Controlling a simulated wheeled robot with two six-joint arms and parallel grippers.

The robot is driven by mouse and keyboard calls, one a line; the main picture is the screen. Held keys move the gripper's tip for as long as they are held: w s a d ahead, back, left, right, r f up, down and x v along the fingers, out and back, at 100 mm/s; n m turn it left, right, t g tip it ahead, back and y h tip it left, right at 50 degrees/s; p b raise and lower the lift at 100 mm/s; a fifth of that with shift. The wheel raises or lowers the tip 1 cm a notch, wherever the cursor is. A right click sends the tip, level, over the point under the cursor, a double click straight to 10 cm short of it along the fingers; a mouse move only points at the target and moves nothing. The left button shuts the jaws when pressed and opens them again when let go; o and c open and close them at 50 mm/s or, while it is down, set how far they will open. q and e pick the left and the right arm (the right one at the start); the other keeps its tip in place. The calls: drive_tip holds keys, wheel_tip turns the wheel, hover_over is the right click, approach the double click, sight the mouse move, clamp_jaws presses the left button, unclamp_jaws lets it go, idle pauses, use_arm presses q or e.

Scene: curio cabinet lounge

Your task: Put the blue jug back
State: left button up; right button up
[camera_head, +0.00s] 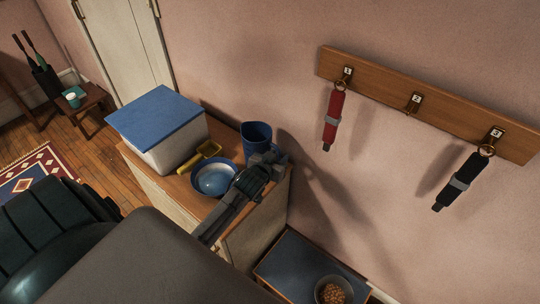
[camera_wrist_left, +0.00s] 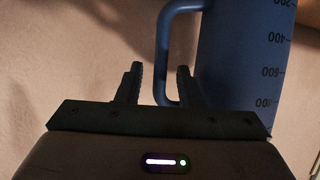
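The blue jug (camera_head: 257,133) stands upright at the back right corner of the wooden cabinet top (camera_head: 186,184), close to the wall. My left gripper (camera_head: 266,166) is just in front of the jug and hides its lower part. In the left wrist view the jug (camera_wrist_left: 240,55) fills the upper right, with dark scale marks on its side. Its handle (camera_wrist_left: 163,55) appears between the two spread fingers of my left gripper (camera_wrist_left: 160,85). I cannot tell whether the fingers touch it. My right gripper is not in view.
A blue and white bowl (camera_head: 214,180), a yellow scoop-like item (camera_head: 199,158) and a white box with a blue lid (camera_head: 156,118) crowd the cabinet top. A wall rack (camera_head: 385,90) holds red and black straps. A low blue-topped table (camera_head: 290,268) bears a filled bowl (camera_head: 333,291).

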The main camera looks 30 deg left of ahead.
use_arm(q)
drive_tip(key=b+v, duration=0.2)
drive_tip(key=v, duration=0.9)
